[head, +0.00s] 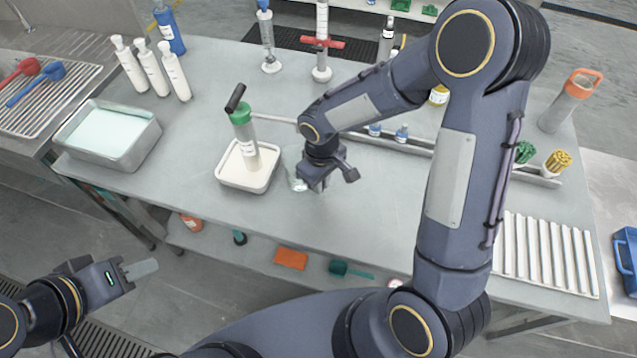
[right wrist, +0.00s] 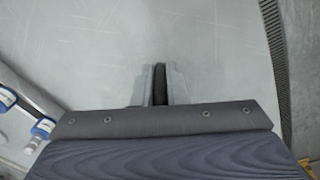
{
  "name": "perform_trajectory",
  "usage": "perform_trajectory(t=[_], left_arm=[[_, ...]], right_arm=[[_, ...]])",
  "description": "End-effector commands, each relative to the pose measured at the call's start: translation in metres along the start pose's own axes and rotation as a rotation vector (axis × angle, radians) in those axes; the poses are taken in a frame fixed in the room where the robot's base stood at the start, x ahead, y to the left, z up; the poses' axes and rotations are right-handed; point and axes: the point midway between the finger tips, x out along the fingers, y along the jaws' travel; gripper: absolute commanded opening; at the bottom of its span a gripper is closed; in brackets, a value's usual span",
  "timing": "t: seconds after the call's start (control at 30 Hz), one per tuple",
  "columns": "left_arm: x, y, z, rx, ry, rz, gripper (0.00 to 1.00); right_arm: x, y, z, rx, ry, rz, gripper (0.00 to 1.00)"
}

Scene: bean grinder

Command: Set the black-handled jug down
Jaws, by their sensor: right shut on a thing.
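A clear jug (head: 296,168) is beside the white tray on the grey table, partly hidden by my right gripper (head: 322,174). In the right wrist view my right gripper (right wrist: 160,84) is shut on a narrow black piece (right wrist: 160,90), which looks like the jug's handle. The jug's body does not show there. Whether its base touches the table cannot be told. My left gripper (head: 138,269) is low at the left, off the table's front edge, with nothing visible in it. The gap between its fingers cannot be made out.
A white tray (head: 229,182) holds a green-collared cylinder (head: 245,140) with a black top, close left of the jug. A metal tub (head: 145,139) and white bottles (head: 175,72) stand further left. A ribbed rack (head: 545,255) lies at right. The front middle of the table is clear.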

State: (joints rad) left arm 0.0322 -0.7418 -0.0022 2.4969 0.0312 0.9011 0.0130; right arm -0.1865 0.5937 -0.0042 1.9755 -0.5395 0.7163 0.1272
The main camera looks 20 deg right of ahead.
Motion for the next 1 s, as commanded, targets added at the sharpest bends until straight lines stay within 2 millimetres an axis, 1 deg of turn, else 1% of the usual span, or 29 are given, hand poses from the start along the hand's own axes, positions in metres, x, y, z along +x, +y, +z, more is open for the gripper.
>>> perform_trajectory(t=[0.23,0.33,0.37,0.5,0.53,0.83,0.93,1.0], left_arm=[[0.000,0.000,0.000,0.000,0.001,0.000,0.36],[0.003,-0.001,0.001,0.000,0.001,0.000,0.36],[0.003,-0.001,0.001,0.000,0.001,0.000,0.36],[0.002,-0.001,0.001,0.000,0.001,0.000,0.36],[0.002,-0.001,0.001,0.000,0.001,0.000,0.36],[0.000,0.000,0.000,0.000,0.001,0.000,0.36],[-0.001,0.000,-0.001,0.000,0.002,0.000,0.36],[-0.001,0.000,0.000,0.000,0.001,0.000,0.36]], right_arm=[[0.000,0.000,0.000,0.000,0.002,0.001,0.00],[0.004,0.000,0.000,0.000,0.001,0.001,0.00],[0.003,0.000,0.000,0.000,0.001,0.001,0.13],[0.002,0.000,0.000,0.000,0.001,0.001,0.32],[0.002,0.000,0.000,0.000,0.001,0.000,0.34],[-0.001,0.000,0.000,0.000,0.001,0.000,0.34],[-0.008,0.001,-0.001,0.000,0.004,0.002,0.34],[-0.019,0.001,-0.001,0.001,0.006,0.002,0.34]])
